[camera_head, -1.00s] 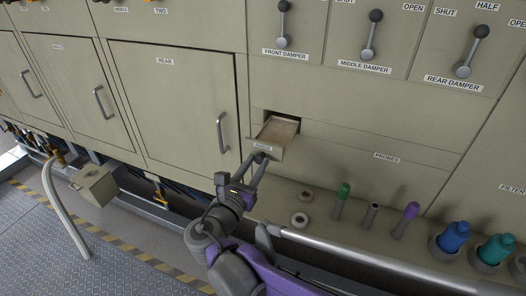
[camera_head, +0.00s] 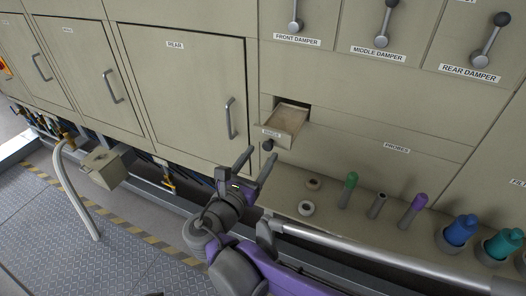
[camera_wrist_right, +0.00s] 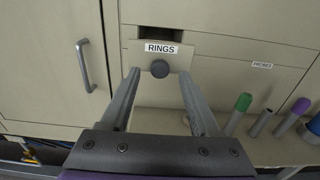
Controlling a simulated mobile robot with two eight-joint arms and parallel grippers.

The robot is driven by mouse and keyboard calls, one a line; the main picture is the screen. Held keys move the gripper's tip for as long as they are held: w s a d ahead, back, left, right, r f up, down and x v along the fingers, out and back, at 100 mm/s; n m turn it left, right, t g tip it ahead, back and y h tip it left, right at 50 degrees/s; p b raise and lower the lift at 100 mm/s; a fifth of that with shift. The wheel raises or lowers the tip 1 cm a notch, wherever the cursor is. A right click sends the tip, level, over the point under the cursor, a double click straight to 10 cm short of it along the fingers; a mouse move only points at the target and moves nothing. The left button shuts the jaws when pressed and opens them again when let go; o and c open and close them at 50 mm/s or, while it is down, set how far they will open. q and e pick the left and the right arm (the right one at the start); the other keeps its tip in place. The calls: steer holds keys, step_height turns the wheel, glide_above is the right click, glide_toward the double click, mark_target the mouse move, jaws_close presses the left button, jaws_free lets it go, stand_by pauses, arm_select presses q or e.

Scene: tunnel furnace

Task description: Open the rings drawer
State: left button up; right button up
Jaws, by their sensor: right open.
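The rings drawer (camera_head: 289,125) stands pulled out of the cabinet front in the head view, its inside showing and looking empty. Its front bears a RINGS label (camera_wrist_right: 161,48) and a round dark knob (camera_wrist_right: 160,68) in the right wrist view. My right gripper (camera_head: 262,155) is open, its two fingers spread and pointing at the drawer front. In the right wrist view the knob lies beyond and between the fingertips, with nothing held. My left gripper is not in view.
Below the drawer a ledge holds two pale rings (camera_head: 306,208), a green-topped probe (camera_head: 350,188), a purple-topped one (camera_head: 413,208) and blue and teal bottles (camera_head: 458,231). A rail (camera_head: 370,254) runs in front. The REAR door (camera_head: 180,95) is shut, left of the drawer.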

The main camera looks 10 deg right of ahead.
steer(key=v, duration=0.8)
steer(key=shift+a, duration=0.1)
steer(key=s+d+f+m+g+y+p, duration=0.1)
steer(key=s+d+f+m+g, duration=0.15)
steer(key=d+f+m, duration=0.35)
steer(key=s+d+f+m+g+y+p, duration=0.1)
steer(key=d+f+m+g, duration=0.25)
steer(key=d, duration=0.35)
steer(key=s+d+f+m+g+y+p, duration=0.1)
steer(key=s+f+m+y+p, duration=0.1)
steer(key=m, duration=0.8)
steer(key=s+d+f+m+g+y+p, duration=0.1)
steer(key=s+f+m+g+y, duration=0.1)
steer(key=s+m+y, duration=0.4)
steer(key=s+f+m, duration=0.1)
steer(key=s+m, duration=0.2)
steer(key=shift+f+m+g+p, duration=0.3)
steer(key=shift+f+m+p, duration=0.05)
steer(key=shift+f, duration=0.05)
